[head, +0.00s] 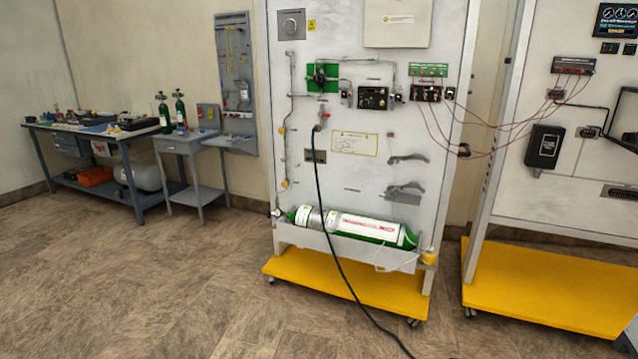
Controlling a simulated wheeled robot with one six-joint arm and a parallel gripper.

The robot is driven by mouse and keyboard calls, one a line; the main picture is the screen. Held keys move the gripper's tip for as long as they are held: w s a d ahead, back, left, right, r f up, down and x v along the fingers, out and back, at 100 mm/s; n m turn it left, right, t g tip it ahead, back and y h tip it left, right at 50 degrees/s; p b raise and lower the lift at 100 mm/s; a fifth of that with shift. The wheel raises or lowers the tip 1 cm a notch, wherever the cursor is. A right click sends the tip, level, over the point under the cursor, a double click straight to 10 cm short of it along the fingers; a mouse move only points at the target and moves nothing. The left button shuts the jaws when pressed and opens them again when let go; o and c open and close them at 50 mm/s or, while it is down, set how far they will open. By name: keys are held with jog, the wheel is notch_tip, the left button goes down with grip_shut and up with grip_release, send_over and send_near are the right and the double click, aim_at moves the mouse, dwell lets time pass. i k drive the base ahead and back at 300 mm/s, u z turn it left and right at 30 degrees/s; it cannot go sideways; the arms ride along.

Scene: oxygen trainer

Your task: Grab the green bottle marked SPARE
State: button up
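Two small dark green bottles stand upright side by side on a small grey table (193,141) at the left back in the head view: a left bottle (164,116) and a right bottle (181,112). A larger green cylinder (407,238) with white labels lies on its side in the tray at the foot of the white trainer panel (350,170). The word SPARE is not readable on any of them, so I cannot tell which is marked. My gripper is not in view.
A cluttered workbench (92,131) stands left of the small table. The trainer panel's yellow base (340,287) and a second panel's yellow base (545,290) stick out over the floor. A black hose (338,265) trails forward. The left foreground floor is clear.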

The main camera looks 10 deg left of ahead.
aim_at(163, 109)
jog(key=u, duration=0.9)
jog(key=i, duration=1.2)
jog(key=u, duration=1.4)
jog(key=i, duration=3.7)
jog(key=z, duration=0.65)
jog(key=i, duration=1.8)
jog(key=z, duration=0.75)
jog(key=i, duration=0.35)
jog(key=u, duration=0.3)
jog(key=k, duration=0.7)
jog(key=u, duration=0.85)
jog(key=k, duration=0.55)
jog(key=u, duration=0.7)
